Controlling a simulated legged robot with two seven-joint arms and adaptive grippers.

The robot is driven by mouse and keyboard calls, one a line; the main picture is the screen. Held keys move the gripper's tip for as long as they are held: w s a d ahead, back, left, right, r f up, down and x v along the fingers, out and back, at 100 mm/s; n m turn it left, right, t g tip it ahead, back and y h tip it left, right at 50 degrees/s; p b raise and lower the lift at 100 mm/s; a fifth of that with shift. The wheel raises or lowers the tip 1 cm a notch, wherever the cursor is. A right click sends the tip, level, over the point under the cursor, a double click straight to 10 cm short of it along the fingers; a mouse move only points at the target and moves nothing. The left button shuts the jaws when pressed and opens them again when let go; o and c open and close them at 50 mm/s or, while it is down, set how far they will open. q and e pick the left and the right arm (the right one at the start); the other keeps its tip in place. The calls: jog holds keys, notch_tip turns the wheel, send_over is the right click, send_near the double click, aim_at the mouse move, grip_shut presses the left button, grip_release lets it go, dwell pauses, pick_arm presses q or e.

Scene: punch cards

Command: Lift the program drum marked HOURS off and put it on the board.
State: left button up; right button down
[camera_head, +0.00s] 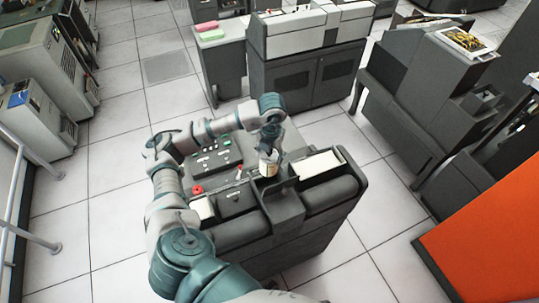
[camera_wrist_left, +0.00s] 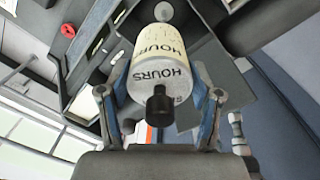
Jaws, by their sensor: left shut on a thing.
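The program drum (camera_wrist_left: 158,60) is a cream cylinder marked HOURS with a dark knob at its near end. It fills the middle of the left wrist view, between the two blue fingers of my left gripper (camera_wrist_left: 160,88), which is shut on it. In the head view the drum (camera_head: 268,163) shows as a small pale shape below my left gripper (camera_head: 271,152), over the grey card machine (camera_head: 287,207). Whether it touches the machine there is hard to tell. I cannot tell for sure which surface is the board. My right gripper is out of view.
A dark panel with buttons (camera_head: 214,157) and a red knob (camera_head: 197,190) lie left of the drum on the machine. A pale card stack (camera_head: 317,165) lies to its right. Cabinets stand behind, an orange panel (camera_head: 480,240) at lower right. Tiled floor is open around the machine.

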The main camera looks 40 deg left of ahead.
pick_arm(q)
jog(key=shift+r+p, duration=2.15)
jog(key=shift+r, duration=1.15)
